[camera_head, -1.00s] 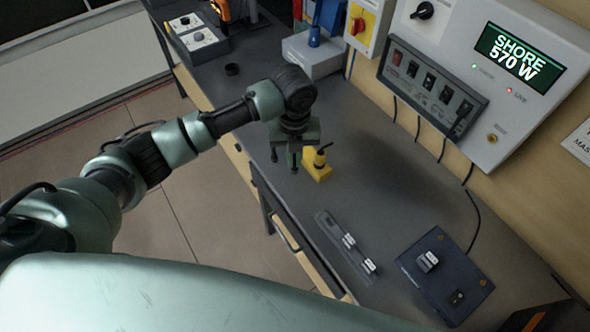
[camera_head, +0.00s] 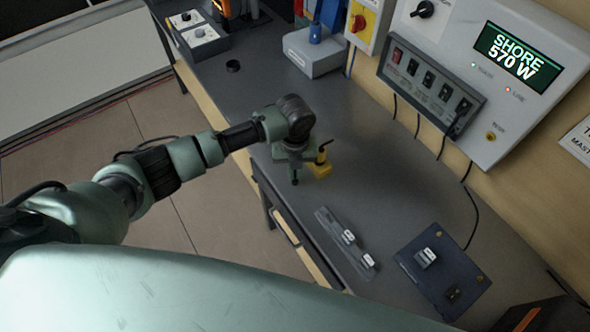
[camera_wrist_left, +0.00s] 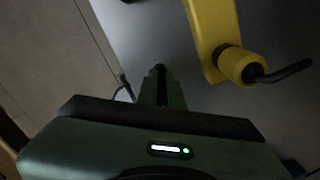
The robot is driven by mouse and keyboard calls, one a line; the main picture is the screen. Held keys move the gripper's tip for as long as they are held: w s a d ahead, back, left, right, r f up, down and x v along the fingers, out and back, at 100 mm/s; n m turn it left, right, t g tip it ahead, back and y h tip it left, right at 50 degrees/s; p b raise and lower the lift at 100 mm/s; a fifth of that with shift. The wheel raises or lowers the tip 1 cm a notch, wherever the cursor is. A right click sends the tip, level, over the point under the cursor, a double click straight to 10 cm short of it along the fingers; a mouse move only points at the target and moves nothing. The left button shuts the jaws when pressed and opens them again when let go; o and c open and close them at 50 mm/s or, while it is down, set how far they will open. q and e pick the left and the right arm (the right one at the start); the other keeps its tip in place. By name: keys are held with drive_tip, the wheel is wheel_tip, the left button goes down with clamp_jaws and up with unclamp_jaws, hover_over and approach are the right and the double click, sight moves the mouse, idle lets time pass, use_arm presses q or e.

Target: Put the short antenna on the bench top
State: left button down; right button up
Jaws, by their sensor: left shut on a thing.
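My left gripper (camera_head: 294,165) is over the grey bench top (camera_head: 385,180), just left of a yellow block with a round collar and a bent black rod (camera_head: 319,164). The jaws are shut on a slim dark piece, which I take to be the short antenna; its dark lower end (camera_head: 295,179) shows just under the gripper. In the left wrist view a dark tip (camera_wrist_left: 160,72) shows between the fingers, with most of the piece hidden. The yellow block (camera_wrist_left: 212,35) stands to the right there, apart from the fingers. I cannot tell whether the held piece touches the bench. My right gripper is not in view.
A grey rail with white-labelled parts (camera_head: 336,228) and a dark blue panel (camera_head: 465,268) lie nearer on the bench. A switch strip (camera_head: 430,82) and the shore-power box (camera_head: 480,120) are on the wall. The bench between the yellow block and wall is clear.

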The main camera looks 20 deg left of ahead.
use_arm(q)
drive_tip(key=c, duration=1.6)
unclamp_jaws()
drive_tip(key=shift+o, duration=0.2)
drive_tip(key=shift+r, duration=0.35)
wheel_tip(320, 180, up, 10)
drive_tip(key=shift+r+b, duration=0.25)
drive_tip(key=shift+b, duration=0.5)
drive_tip(key=shift+r, duration=0.6)
